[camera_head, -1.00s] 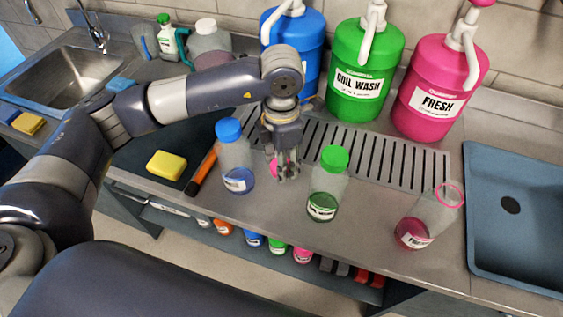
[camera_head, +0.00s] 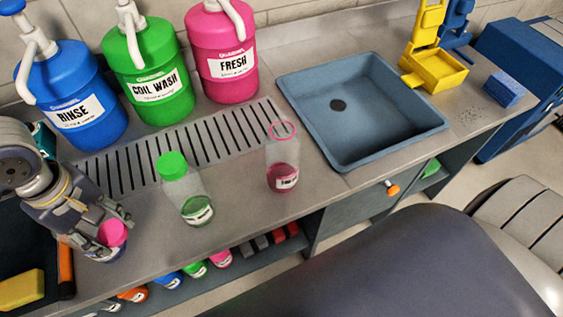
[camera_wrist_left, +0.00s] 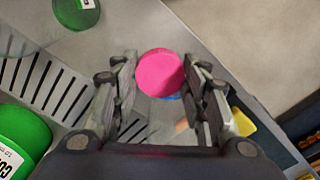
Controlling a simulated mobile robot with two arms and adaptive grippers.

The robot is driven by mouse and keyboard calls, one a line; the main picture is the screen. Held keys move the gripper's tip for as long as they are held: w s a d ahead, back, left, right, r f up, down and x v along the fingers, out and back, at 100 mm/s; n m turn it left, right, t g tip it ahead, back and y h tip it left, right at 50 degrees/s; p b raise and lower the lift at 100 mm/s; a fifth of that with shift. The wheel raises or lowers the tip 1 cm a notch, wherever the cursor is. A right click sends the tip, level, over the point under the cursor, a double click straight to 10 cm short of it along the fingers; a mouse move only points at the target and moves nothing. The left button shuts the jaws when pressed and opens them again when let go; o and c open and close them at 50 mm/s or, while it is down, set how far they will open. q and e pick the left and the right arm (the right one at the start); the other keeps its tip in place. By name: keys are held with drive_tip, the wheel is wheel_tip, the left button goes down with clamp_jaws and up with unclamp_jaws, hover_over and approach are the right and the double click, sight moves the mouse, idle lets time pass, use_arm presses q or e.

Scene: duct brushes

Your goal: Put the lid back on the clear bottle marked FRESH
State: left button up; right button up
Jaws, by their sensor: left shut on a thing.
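The clear bottle marked FRESH (camera_head: 282,157) stands upright on the counter in the head view. It has pink liquid low inside, a white label and an open pink-rimmed mouth. My left gripper (camera_head: 98,226) is at the left of the head view, well left of this bottle. It is shut on the pink lid (camera_head: 113,233). In the left wrist view the round pink lid (camera_wrist_left: 160,74) sits between the fingertips of this gripper (camera_wrist_left: 160,80). My right gripper is not in view.
A green-capped bottle (camera_head: 184,190) stands between my left gripper and the FRESH bottle. Large blue (camera_head: 70,100), green (camera_head: 150,80) and pink (camera_head: 222,55) pump jugs stand behind the slotted drain (camera_head: 200,140). A blue-grey basin (camera_head: 400,120) lies to the right.

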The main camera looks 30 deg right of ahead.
use_arm(q)
drive_tip(key=m, duration=0.2)
drive_tip(key=s+a+m, duration=0.1)
drive_tip(key=m, duration=0.1)
drive_tip(key=s+r+m, duration=0.1)
drive_tip(key=m, duration=0.2)
drive_tip(key=shift+s+a, duration=0.25)
